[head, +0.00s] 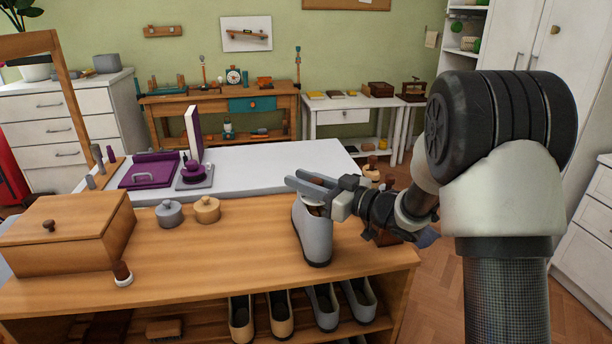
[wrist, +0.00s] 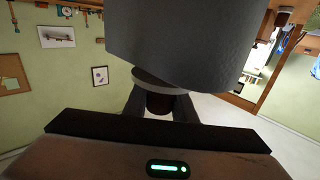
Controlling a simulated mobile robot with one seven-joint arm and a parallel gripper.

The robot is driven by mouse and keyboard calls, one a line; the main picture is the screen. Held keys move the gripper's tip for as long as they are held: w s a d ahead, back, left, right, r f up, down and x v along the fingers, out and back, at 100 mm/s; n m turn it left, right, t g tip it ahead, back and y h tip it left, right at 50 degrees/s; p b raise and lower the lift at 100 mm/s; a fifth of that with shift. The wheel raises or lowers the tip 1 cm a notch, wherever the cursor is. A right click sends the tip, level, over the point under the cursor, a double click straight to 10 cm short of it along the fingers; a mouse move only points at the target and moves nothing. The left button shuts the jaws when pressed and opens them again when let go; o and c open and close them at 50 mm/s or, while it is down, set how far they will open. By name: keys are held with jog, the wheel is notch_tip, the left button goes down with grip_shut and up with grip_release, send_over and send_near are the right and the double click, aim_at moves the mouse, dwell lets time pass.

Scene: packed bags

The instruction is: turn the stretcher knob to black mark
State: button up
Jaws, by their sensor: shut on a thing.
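A grey shoe (head: 312,235) stands upright on the wooden bench (head: 200,240), near its right end. In the wrist view the dark knob (wrist: 160,103) sits between the two fingertips, below a pale disc (wrist: 157,82) and the grey shoe (wrist: 190,45). I cannot make out the black mark in either view.
A wooden box (head: 65,232), grey tin (head: 169,213), tan tin (head: 207,210) and brown-topped piece (head: 122,273) stand left on the bench. Several shoes (head: 325,305) sit on the shelf below. A white table (head: 265,162) lies behind. The bench's middle is clear.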

jog(key=shift+s+a+n+g+y+p, duration=0.1)
jog(key=shift+s+n+g+y+p, duration=0.5)
jog(key=shift+n+g, duration=0.85)
jog(key=shift+s+a+n+g+y+p, duration=0.1)
jog(key=shift+n+g+y+p, duration=0.15)
jog(key=shift+n+g+p, duration=1.15)
jog(key=shift+s+a+n+g+y+p, duration=0.1)
jog(key=shift+s+n+g+y+p, duration=0.3)
jog(key=shift+g, duration=1.85)
jog(key=shift+n, duration=0.25)
jog(key=o, duration=1)
jog(key=shift+o, duration=0.2)
notch_tip(320, 180, up, 10)
jog(key=p, duration=0.2)
